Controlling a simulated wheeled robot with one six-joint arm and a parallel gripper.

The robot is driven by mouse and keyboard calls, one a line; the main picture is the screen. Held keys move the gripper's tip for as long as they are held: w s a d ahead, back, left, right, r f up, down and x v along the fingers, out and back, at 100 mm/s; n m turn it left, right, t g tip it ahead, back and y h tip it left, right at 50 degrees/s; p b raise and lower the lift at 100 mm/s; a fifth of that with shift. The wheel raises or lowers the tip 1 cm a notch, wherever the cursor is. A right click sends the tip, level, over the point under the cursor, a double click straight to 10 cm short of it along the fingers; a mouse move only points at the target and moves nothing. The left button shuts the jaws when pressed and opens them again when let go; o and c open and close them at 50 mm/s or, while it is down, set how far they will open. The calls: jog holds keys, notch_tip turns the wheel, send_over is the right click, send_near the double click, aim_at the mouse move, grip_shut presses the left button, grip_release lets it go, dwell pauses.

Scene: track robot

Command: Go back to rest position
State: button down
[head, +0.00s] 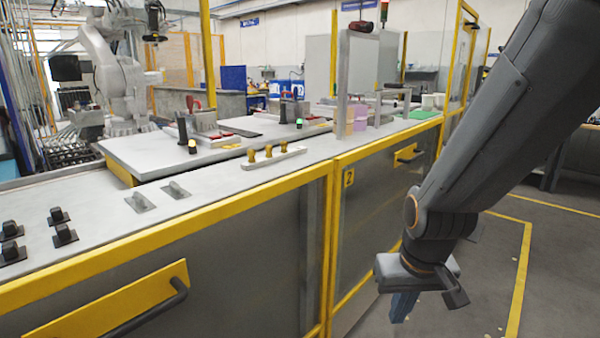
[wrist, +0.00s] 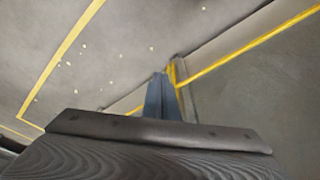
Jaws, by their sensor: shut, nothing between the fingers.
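My gripper (head: 403,306) hangs at the lower right in the head view, pointing down beside the yellow-framed workbench. Its blue fingers are together and hold nothing. In the wrist view the fingers (wrist: 162,98) show as a narrow blue wedge above the dark wrist housing, with the floor beyond them. My arm comes down from the upper right of the head view. The gripper is apart from the bench front, over the grey floor.
The workbench (head: 240,180) runs along the left, with yellow edges and a door handle (head: 178,290) sticking out. Dark fixtures (head: 62,234) and a rack with yellow pegs (head: 270,153) stand on it. A white robot arm (head: 112,70) stands behind. Floor with yellow lines (head: 522,270) is open at right.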

jog(key=s+a+f+n+g+b, duration=0.1)
jog(key=s+a+f+n+b, duration=0.25)
jog(key=a+f+b, duration=0.65)
jog(key=s+a+f+n+g+b, duration=0.2)
jog(key=s+a+f+n+b, duration=0.15)
jog(key=a+f+b, duration=0.7)
jog(key=d+r+m+p, duration=0.3)
jog(key=d+r+p, duration=0.7)
jog(key=r+p, duration=0.4)
jog(key=d+r+m+p, duration=0.4)
jog(key=d+r+p, duration=0.7)
jog(key=r+p, duration=0.3)
jog(key=shift+s+r+p, duration=0.2)
jog(key=shift+s+p, duration=0.25)
jog(key=shift+p, duration=0.25)
